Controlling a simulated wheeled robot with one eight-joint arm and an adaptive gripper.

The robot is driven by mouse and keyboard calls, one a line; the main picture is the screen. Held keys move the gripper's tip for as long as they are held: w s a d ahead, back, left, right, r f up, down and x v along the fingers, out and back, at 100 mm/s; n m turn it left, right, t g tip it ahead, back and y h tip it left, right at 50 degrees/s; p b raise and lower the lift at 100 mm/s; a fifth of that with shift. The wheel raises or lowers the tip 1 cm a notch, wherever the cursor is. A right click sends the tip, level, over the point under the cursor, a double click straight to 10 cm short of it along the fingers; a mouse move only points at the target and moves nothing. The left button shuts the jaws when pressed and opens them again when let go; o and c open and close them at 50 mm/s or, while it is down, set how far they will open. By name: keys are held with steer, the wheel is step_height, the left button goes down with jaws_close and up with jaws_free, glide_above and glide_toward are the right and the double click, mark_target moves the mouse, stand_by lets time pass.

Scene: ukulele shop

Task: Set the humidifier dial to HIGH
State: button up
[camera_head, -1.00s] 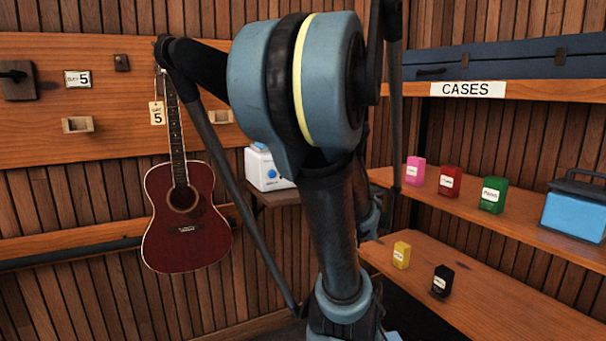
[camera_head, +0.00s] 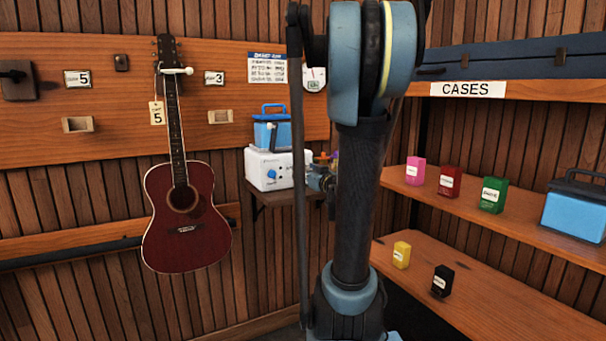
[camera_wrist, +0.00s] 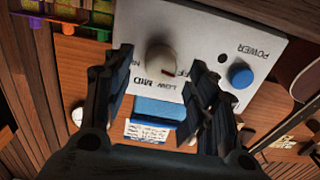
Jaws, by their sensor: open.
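The humidifier (camera_head: 285,170) is a white box with a blue tank on top, standing on a small wall shelf left of my arm. In the wrist view its white front panel (camera_wrist: 212,42) appears upside down. The pale dial (camera_wrist: 160,54) shows between the fingers of my open gripper (camera_wrist: 161,62); contact cannot be told. The dial's small mark faces the LOW and OFF side, but its exact setting is unclear. MID is readable; the HIGH lettering is partly hidden by the left finger. A blue POWER button (camera_wrist: 241,76) sits to the right.
A red guitar (camera_head: 182,215) hangs on the wall left of the humidifier. Shelves at right hold small coloured boxes (camera_head: 449,182) and a blue case (camera_head: 575,208). Colourful items (camera_wrist: 90,14) show at the wrist view's upper left. My arm hides part of the area right of the humidifier.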

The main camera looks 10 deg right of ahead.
steer(key=shift+x, duration=1)
